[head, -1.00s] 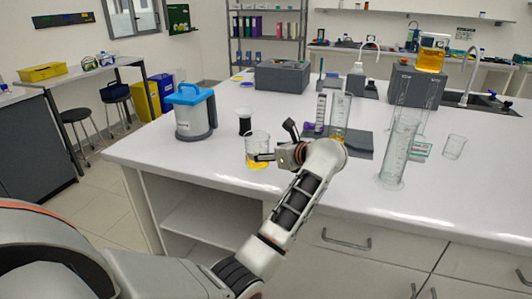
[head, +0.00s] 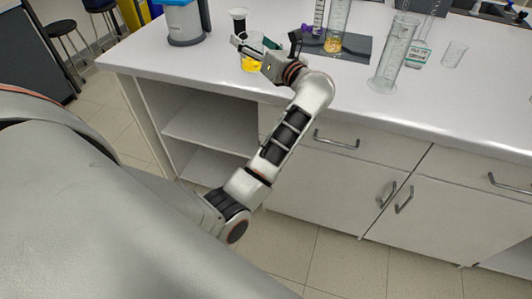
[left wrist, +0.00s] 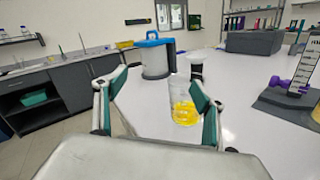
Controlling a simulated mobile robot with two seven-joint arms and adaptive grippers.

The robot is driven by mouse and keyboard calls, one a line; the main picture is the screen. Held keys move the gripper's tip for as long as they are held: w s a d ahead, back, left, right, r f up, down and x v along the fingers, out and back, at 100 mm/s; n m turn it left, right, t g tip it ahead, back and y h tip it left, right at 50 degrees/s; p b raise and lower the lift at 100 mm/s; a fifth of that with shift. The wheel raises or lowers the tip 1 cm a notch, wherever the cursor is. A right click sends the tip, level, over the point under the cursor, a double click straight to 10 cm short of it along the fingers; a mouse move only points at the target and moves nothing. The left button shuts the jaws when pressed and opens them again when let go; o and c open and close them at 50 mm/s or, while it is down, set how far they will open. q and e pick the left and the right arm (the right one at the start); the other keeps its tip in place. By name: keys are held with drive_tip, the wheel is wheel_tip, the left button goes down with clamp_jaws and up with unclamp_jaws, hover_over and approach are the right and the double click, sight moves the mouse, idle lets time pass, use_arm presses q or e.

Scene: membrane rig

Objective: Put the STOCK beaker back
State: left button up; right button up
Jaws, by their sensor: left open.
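A clear glass beaker with yellow liquid (head: 251,65) stands on the white bench near its front left; no STOCK label is legible on it. My left gripper (head: 255,46) is open at this beaker and hides part of it in the head view. In the left wrist view, the beaker (left wrist: 183,102) stands ahead of the open left gripper (left wrist: 158,86), near the right finger, which covers part of its edge. The fingers are not closed on it. A small empty beaker (head: 455,53) stands at the right of the bench. My right gripper is not in view.
A blue-lidded container (left wrist: 156,60) and a small dark-topped vessel (left wrist: 196,68) stand behind the beaker. A tall graduated cylinder (head: 388,65) stands to the right. The bench front between cylinder and beaker is clear.

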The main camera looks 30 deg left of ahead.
use_arm(q)
drive_tip(key=s+d+r+m+t+h, duration=0.1)
drive_tip(key=s+d+m+t+h, duration=0.15)
drive_tip(key=d+m+t, duration=0.5)
drive_tip(key=s+d+r+m+t+h, duration=0.1)
drive_tip(key=s+d+m+t+h, duration=0.2)
drive_tip(key=m+t, duration=0.8)
drive_tip(key=s+d+f+m+g+h, duration=0.25)
drive_tip(key=d+f+m+h, duration=0.75)
drive_tip(key=m, duration=0.8)
drive_tip(key=s+d+f+m+g+h, duration=0.25)
drive_tip(key=s+f+m, duration=0.25)
drive_tip(key=f, duration=0.6)
drive_tip(key=s+d+f+m+g+h, duration=0.25)
drive_tip(key=s+f+m+g, duration=0.2)
drive_tip(key=f, duration=0.55)
drive_tip(key=s+a+f+m+g, duration=0.2)
drive_tip(key=s+f+m+g, duration=0.2)
drive_tip(key=s+f, duration=0.8)
drive_tip(key=shift+s+f+g, duration=0.2)
drive_tip(key=shift+f+g, duration=0.25)
drive_tip(key=shift+g, duration=0.05)
